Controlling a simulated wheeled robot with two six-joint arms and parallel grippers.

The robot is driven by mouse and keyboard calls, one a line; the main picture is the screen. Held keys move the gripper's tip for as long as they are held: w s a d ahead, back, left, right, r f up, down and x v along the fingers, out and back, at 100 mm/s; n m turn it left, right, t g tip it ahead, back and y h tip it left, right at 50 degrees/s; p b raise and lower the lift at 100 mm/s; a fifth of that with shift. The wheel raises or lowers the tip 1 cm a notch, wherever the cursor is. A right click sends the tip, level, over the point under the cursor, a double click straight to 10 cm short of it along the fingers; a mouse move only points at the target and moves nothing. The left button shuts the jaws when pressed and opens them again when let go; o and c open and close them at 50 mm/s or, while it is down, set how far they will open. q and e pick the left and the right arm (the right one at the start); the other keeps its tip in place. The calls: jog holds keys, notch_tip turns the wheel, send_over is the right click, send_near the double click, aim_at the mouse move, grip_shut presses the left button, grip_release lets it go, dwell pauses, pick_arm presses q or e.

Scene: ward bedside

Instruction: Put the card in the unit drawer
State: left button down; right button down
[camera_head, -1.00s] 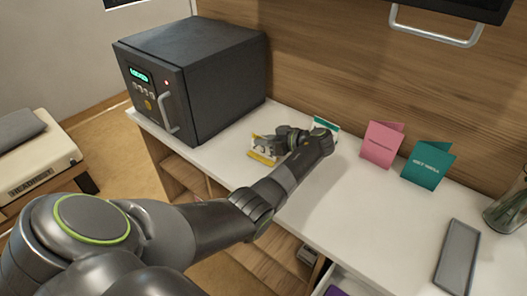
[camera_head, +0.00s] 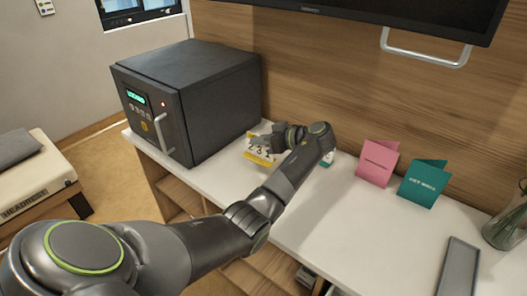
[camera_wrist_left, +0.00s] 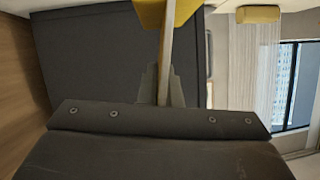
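My left gripper (camera_head: 279,139) is in front of the wood back panel, to the right of the dark safe. It is shut on a yellow and white card (camera_head: 257,155), which looks held upright just above the white top. In the left wrist view the card (camera_wrist_left: 167,45) shows edge-on between the fingers (camera_wrist_left: 163,86). My arm and gripper hide part of the card in the head view. Of the unit drawer, only a pale edge (camera_head: 335,290) seems to show at the bottom of the head view.
The dark safe (camera_head: 222,85) stands left on the white top (camera_head: 345,222). A pink card (camera_head: 377,163) and a teal card (camera_head: 422,184) stand right. Another card is mostly hidden behind my wrist. A grey tray (camera_head: 459,266) and glass vase (camera_head: 508,220) are far right.

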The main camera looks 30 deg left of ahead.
pick_arm(q)
jog(key=shift+r, duration=0.9)
jog(key=shift+d+m+t, duration=0.3)
jog(key=shift+d+t, duration=0.1)
jog(key=s+d+r+m+t+h+p, duration=0.2)
jog(key=s+d+r+m+t+h, duration=0.3)
jog(key=d+m, duration=0.4)
jog(key=s+d+r+m+t+h+p, duration=0.2)
jog(key=s+d+r+m+t+h, duration=0.3)
jog(key=d+r+m+t+h, duration=0.3)
notch_tip(320, 180, up, 2)
jog(key=shift+s+d+r+m+t+h+p, duration=0.15)
jog(key=shift+d+r+m+t+h+p, duration=0.15)
jog(key=shift+d+m, duration=0.35)
jog(key=shift+f, duration=0.1)
